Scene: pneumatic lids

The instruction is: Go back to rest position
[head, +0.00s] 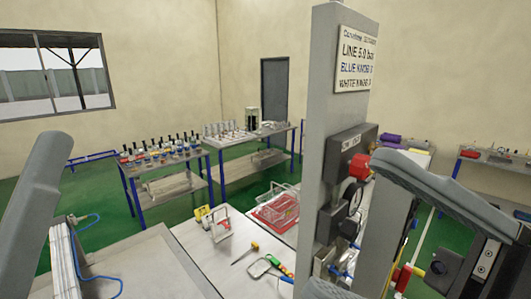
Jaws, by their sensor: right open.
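My right gripper (478,264) shows in part at the lower right, a dark body with pale metal plates, below my grey arm link. It is open, and I see nothing held in it. Its fingertips are hard to make out. My left gripper is out of view; only a grey link of mine shows at the left edge. A grey post (332,130) stands in front of the right arm with a sign (356,60) reading "LINE 5.0 bar".
Behind stand benches with many small items (160,153). The post is close to my right arm.

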